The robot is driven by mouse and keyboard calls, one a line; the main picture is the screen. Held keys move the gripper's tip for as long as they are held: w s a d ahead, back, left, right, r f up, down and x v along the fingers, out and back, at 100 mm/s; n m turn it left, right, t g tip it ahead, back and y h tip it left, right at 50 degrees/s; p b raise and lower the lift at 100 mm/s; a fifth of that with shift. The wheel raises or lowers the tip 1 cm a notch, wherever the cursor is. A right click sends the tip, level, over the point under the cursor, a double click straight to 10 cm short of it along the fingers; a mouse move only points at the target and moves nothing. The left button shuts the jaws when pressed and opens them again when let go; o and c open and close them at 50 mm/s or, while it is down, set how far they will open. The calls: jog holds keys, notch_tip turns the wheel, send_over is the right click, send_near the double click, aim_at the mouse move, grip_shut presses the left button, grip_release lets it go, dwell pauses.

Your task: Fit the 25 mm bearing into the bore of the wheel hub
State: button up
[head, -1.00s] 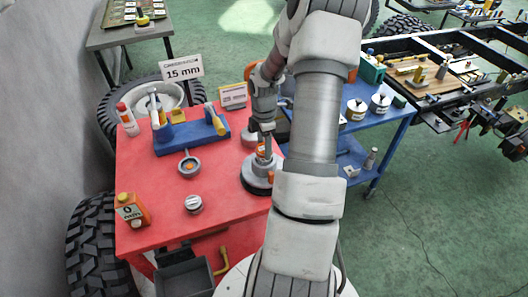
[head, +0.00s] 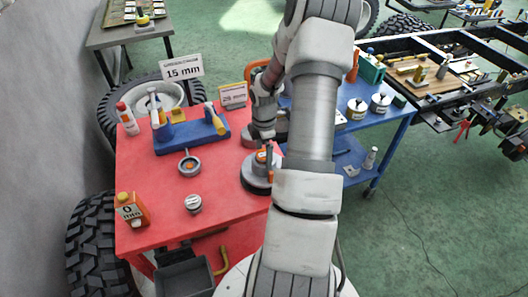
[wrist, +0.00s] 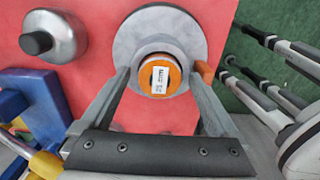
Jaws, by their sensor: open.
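The grey wheel hub (head: 256,180) stands on the red table near its right edge, and shows as a round disc (wrist: 128,40) in the wrist view. A piece with an orange, labelled face (wrist: 173,74) sits at the hub's centre, inside a silver ring. It looks like the bearing; its label is unreadable, and I cannot tell how deep it sits. My gripper (wrist: 160,80) is open, with one finger on each side of this piece and a clear gap at the left. In the head view my gripper (head: 263,141) is just above the hub.
A silver domed part with a black knob (wrist: 58,37) is close by. The front middle of the table is clear.

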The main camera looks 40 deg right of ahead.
aim_at(264, 154)
notch_tip(264, 154, up, 12)
jog(key=shift+r, duration=0.15)
dwell(0.3)
dwell(0.4)
